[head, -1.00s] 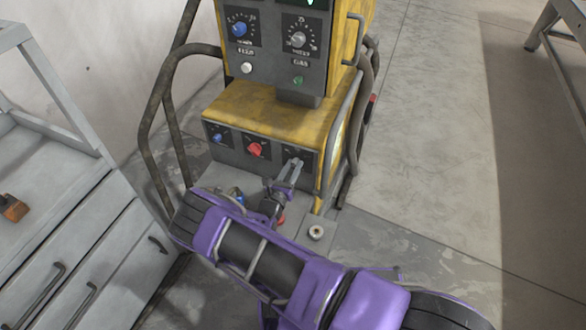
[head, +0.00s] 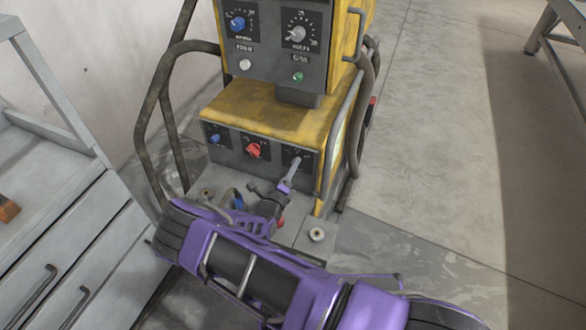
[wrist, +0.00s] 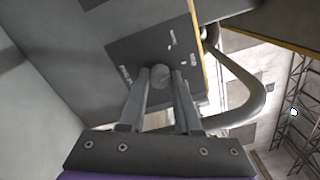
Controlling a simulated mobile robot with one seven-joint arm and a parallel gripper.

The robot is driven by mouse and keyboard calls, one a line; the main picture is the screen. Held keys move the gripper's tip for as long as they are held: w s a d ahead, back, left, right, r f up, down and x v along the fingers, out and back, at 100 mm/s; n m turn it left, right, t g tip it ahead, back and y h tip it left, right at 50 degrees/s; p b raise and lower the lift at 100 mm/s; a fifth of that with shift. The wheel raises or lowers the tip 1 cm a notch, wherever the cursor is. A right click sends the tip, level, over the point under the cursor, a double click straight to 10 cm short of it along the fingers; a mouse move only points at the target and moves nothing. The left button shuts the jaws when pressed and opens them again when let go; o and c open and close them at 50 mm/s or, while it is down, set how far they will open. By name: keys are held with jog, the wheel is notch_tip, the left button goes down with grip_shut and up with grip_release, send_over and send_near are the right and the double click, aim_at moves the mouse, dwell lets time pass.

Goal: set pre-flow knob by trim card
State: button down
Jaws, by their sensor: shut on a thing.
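My gripper (head: 291,170) is at the right-hand knob of the lower panel on the yellow and grey machine. In the wrist view, its two fingers (wrist: 161,82) are shut on a round grey knob (wrist: 160,74), one finger on each side. White scale marks show around that knob on a dark plate (wrist: 125,50). I cannot read the marks or the knob's pointer. A red knob (head: 254,150) and a blue knob (head: 214,139) sit to the left on the same panel. I cannot make out a trim card in either view.
The upper panel carries another blue knob (head: 238,23), a grey knob (head: 296,35), a white button (head: 245,64) and a green button (head: 298,77). Bent tube rails (head: 147,130) flank the machine. A grey drawer cabinet (head: 75,240) stands at left. Open floor (head: 430,160) lies at right.

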jog(key=n, duration=0.6)
jog(key=shift+n, duration=0.4)
dwell(0.4)
jog(key=c, duration=0.6)
grip_release()
jog(key=p+v, duration=0.1)
jog(key=v, duration=1.6)
jog(key=shift+s+r, duration=0.1)
jog(key=shift+s, duration=0.1)
jog(key=shift+a, duration=0.1)
